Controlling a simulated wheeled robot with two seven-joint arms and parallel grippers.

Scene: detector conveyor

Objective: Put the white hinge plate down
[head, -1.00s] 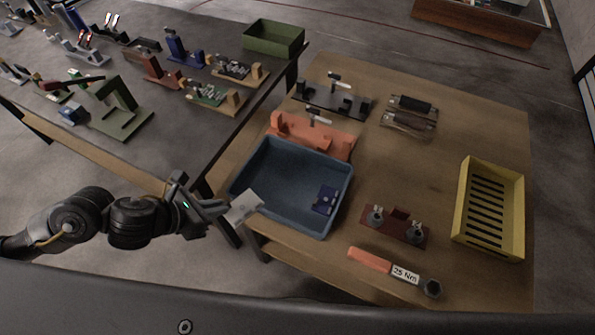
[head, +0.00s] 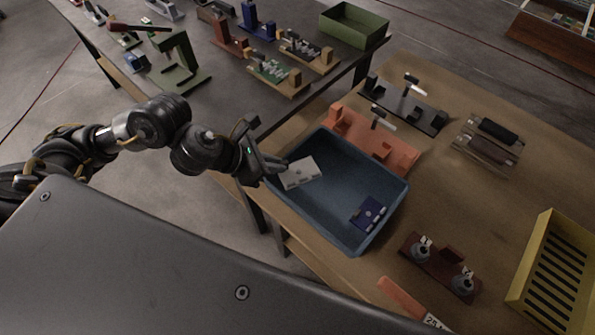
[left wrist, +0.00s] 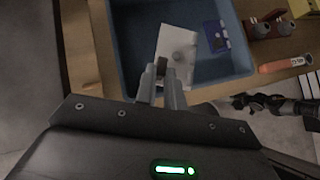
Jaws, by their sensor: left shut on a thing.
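The white hinge plate (head: 299,172) is in my left gripper (head: 281,168), which is shut on its near edge. In the head view the plate shows over the left part of the blue tray (head: 391,212); I cannot tell whether it touches the tray floor. In the left wrist view the plate (left wrist: 178,52) extends from between the fingertips (left wrist: 161,75), with the tray around it. A dark blue plate (head: 368,213) lies in the right part of the tray. My right gripper is not in view.
An orange fixture (head: 372,142) stands right behind the tray. A dark red fixture (head: 440,266) and a yellow slotted crate (head: 558,275) are to the right. The tray's middle floor is free.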

